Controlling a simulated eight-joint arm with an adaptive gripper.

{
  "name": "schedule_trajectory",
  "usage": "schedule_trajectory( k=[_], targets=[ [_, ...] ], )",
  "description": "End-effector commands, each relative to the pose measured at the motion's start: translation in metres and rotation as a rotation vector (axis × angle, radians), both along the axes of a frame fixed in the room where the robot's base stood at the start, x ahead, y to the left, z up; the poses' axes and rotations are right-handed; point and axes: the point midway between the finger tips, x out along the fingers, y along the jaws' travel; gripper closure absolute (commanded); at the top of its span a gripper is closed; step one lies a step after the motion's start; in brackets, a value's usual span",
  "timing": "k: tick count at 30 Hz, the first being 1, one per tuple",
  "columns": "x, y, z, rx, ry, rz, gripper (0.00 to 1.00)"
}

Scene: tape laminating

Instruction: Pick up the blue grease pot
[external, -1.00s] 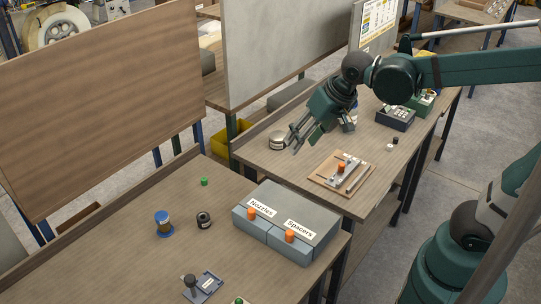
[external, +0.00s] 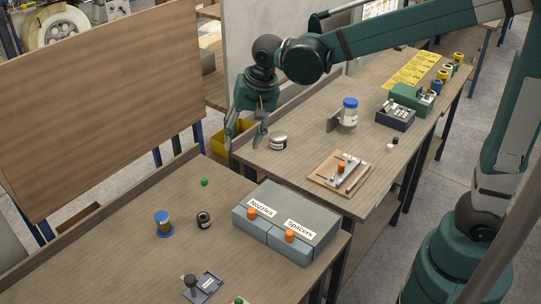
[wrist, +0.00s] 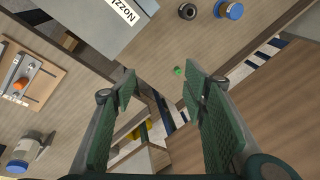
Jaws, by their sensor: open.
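A larger white jar with a blue lid (external: 348,114) stands on the far bench and shows at lower left in the wrist view (wrist: 22,152). I cannot read either label. My gripper (external: 243,143) points down near the left end of the far bench, apart from both. In the wrist view my gripper (wrist: 160,82) is open, with nothing between its fingers.
A dark ring-shaped part (external: 204,220) sits close right of the small pot, and a green cap (external: 204,182) lies behind it. The grey Nozzles and Spacers box (external: 311,218) stands to the right. A round tin (external: 278,141) is near my gripper.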

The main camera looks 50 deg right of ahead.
Motion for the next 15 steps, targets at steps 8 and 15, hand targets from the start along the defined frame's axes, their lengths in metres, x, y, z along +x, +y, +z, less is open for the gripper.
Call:
schedule_trajectory(
  k=[8, 15],
  targets=[
    [0.035, 0.04, -0.011, 0.023, 0.059, -0.105, 0.56],
    [0.062, 0.076, -0.027, 0.037, 0.106, -0.197, 0.56]
  ],
)
